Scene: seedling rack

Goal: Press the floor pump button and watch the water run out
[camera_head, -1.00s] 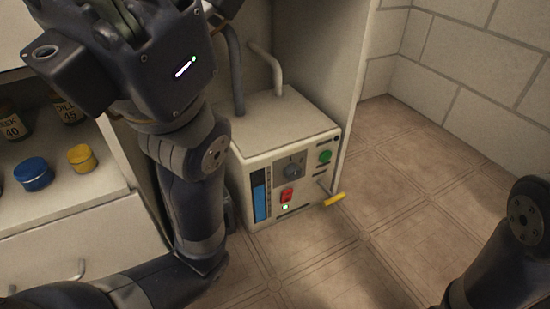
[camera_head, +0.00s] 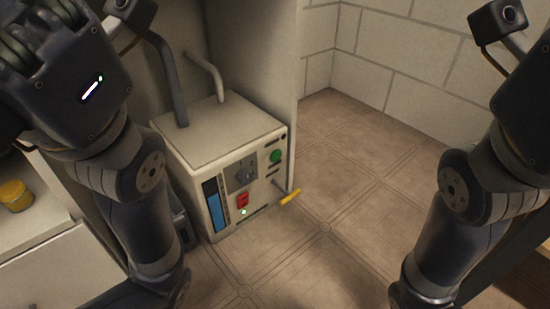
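The floor pump (camera_head: 190,135) is a cream box on the tiled floor, in the middle left of the head view. My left arm stands left of the pump, my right arm at the right edge. Neither gripper's fingertips show, and neither arm touches the pump front.
A shelf with a yellow jar (camera_head: 15,196) is at the left. The floor (camera_head: 350,190) right of the pump is clear up to the block wall (camera_head: 390,60).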

